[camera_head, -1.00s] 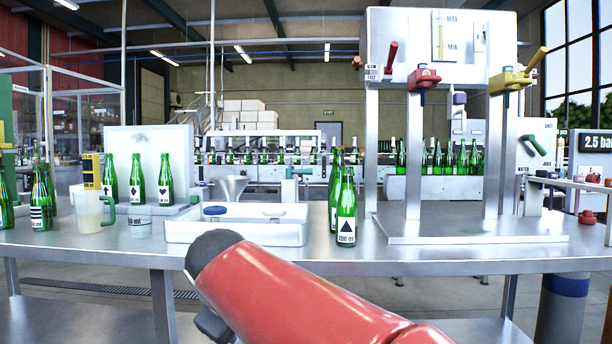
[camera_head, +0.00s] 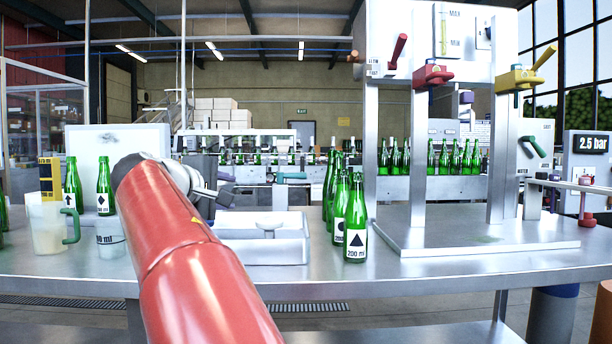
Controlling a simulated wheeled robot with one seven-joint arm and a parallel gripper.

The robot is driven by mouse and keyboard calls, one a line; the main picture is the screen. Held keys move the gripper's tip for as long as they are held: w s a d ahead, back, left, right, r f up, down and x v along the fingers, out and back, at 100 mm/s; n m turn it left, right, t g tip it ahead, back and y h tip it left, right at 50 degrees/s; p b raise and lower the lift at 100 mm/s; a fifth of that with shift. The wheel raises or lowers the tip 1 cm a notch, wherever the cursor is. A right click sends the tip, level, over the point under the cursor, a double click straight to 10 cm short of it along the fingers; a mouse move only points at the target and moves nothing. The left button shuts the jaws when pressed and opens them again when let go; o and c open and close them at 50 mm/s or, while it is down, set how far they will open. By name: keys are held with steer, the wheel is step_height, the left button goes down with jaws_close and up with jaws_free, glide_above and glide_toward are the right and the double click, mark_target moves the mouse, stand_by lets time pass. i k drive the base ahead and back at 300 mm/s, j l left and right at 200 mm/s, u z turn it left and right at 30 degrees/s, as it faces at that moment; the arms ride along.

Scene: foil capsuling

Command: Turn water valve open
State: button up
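A dark green lever handle (camera_head: 530,147) sits tilted on a white panel (camera_head: 545,130) behind the right side of the filling stand; its small lettering is too blurred to confirm it as the water valve. A red valve (camera_head: 431,75) and a yellow valve (camera_head: 522,78) are on the front of the stand. My gripper (camera_head: 212,192) is left of centre, at the end of my red arm, above the bench and far from these handles. The arm partly hides it, so its opening cannot be made out.
The metal bench (camera_head: 420,282) carries green bottles (camera_head: 355,222), a white tray (camera_head: 262,255), a clear jug (camera_head: 48,222) and the tall white filling stand (camera_head: 440,30). A "2.5 bar" display (camera_head: 592,144) stands at the far right, with a red valve (camera_head: 585,219) below it.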

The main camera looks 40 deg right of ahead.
mark_target(280, 176)
steer(key=i+l, duration=0.15)
steer(key=l, duration=0.2)
steer(key=i+l, duration=0.15)
steer(key=l, duration=0.2)
steer(key=i+l, duration=0.15)
steer(key=l, duration=0.2)
steer(key=i+l, duration=0.15)
steer(key=l, duration=0.2)
